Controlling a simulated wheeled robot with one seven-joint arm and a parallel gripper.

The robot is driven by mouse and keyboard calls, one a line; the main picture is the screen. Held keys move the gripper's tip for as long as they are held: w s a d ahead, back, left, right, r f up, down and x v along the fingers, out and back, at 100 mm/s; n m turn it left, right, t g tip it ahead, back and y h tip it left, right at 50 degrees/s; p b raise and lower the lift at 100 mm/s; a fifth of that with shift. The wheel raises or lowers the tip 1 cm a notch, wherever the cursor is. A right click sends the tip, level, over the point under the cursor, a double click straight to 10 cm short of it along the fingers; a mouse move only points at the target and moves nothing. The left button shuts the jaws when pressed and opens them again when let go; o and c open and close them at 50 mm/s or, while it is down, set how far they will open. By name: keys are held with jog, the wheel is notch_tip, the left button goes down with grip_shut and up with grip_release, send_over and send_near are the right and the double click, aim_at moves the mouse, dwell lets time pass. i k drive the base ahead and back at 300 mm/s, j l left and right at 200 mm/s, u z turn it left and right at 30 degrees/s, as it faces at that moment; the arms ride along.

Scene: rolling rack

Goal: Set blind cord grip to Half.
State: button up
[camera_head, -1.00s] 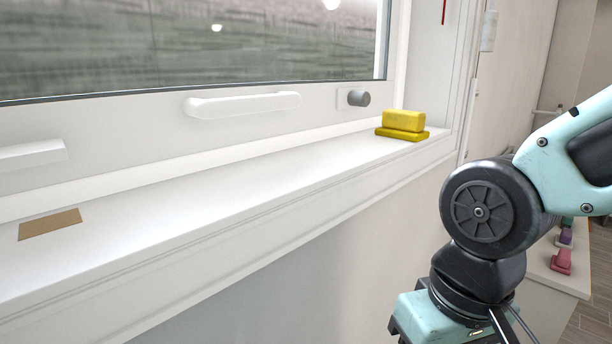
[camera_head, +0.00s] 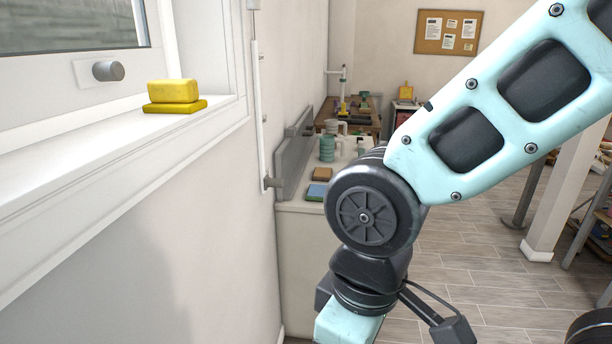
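No part is clearly recognisable as the blind cord grip. A thin white upright rail (camera_head: 259,110) runs down the wall just right of the window frame. A grey knob-like piece (camera_head: 270,183) is at the rail's lower end. I cannot tell which of these belongs to the blind cord. My arm crosses the right half of the picture, its wrist pointing down out of the bottom edge. My gripper's fingers are out of view.
A yellow block (camera_head: 173,95) rests on the white window sill (camera_head: 100,150), near a grey round window knob (camera_head: 108,71). A white counter (camera_head: 300,207) with cups and small blocks stands beyond the rail. Open tiled floor (camera_head: 480,250) lies to the right.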

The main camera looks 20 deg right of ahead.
aim_at(269, 182)
jog(key=i+l+z, duration=0.15)
jog(key=i, duration=0.3)
jog(key=i+l+z, duration=0.15)
jog(key=i+l, duration=0.2)
jog(key=i, duration=0.1)
